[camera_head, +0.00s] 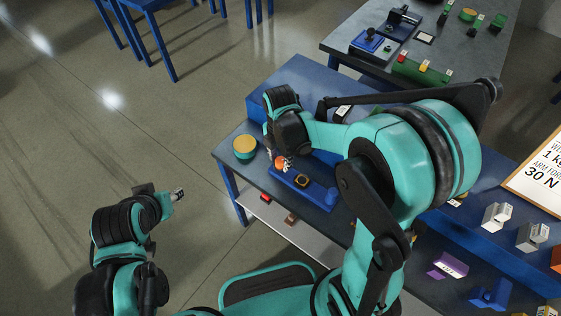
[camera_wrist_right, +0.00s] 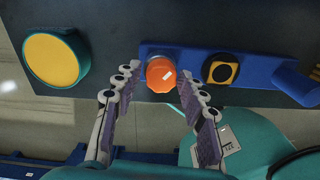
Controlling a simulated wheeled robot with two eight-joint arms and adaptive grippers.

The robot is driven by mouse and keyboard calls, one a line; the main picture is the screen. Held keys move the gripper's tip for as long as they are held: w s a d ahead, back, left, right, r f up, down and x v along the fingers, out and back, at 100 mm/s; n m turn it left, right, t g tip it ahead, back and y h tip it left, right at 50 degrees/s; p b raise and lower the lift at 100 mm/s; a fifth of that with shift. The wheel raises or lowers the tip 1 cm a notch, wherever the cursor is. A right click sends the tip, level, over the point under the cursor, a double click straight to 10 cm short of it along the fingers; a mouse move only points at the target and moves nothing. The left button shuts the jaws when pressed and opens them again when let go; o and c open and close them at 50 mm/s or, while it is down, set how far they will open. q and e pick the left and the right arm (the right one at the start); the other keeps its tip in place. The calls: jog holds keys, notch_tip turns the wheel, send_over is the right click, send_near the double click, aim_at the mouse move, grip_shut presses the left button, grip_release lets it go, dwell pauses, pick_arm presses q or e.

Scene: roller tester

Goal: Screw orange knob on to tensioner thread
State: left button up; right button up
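The orange knob (camera_head: 281,163) is at the left end of the long blue tensioner fixture (camera_head: 318,193) on the dark table. In the right wrist view the knob (camera_wrist_right: 160,74) lies between the fingertips of my right gripper (camera_wrist_right: 158,80). The fingers are spread, with a gap on the left of the knob; the right finger is close to its edge, and contact is unclear. A grey round part shows just behind the knob; the thread itself is hidden. My left gripper (camera_head: 178,194) is away from the table over the floor, small in view, its opening unclear.
A yellow-topped teal cylinder (camera_wrist_right: 52,59) stands left of the fixture. A yellow square with a black centre (camera_wrist_right: 220,70) is on the fixture right of the knob. A back table (camera_head: 450,50) holds several devices. Blocks (camera_head: 497,216) sit on the blue ledge at right.

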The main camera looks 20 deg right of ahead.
grip_shut()
jog(key=m, duration=0.7)
jog(key=shift+m, duration=0.4)
jog(key=m, duration=0.3)
jog(key=shift+m, duration=0.4)
